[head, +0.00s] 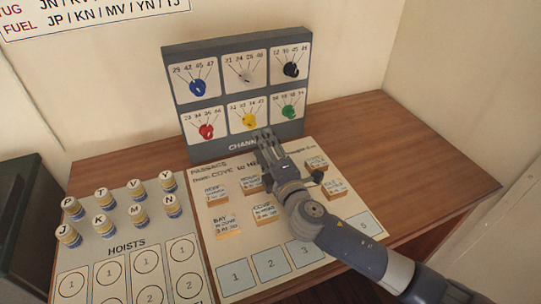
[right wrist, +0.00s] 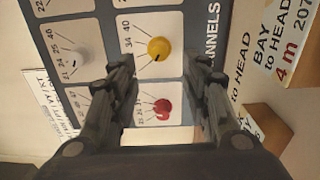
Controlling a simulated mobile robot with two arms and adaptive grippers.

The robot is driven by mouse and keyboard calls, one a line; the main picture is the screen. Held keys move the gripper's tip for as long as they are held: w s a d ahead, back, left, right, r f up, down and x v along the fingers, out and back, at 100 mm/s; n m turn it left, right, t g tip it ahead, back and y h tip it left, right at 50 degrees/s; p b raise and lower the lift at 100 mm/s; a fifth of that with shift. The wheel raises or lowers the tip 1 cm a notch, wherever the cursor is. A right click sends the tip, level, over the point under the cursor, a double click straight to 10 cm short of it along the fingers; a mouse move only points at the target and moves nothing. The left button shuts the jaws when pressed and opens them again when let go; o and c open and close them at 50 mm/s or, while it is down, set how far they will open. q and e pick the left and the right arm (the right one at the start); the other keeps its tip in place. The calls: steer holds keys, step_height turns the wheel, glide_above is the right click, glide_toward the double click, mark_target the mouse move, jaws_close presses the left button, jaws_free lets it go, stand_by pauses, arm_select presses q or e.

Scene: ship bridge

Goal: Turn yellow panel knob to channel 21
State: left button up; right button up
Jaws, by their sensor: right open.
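The channel panel (head: 216,104) stands upright at the back of the desk, with six coloured knobs in two rows. The yellow knob (head: 249,121) is the middle one of the lower row, with a fan of lines and small numbers above it that I cannot read surely. In the right wrist view the yellow knob (right wrist: 159,50) shows a dark pointer mark and lies ahead, between and beyond the fingers. My right gripper (head: 267,137) is open and empty, in front of the panel's lower edge, just below and right of the yellow knob. My left gripper is out of view.
The red knob (head: 206,131) and green knob (head: 289,111) flank the yellow one. Small wooden blocks stand on the passage board (head: 212,253) below my arm. Several labelled cylinders stand on the hoists board (head: 127,248) at left. The desk's right side (head: 410,160) is clear.

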steer(key=shift+v, duration=1.95)
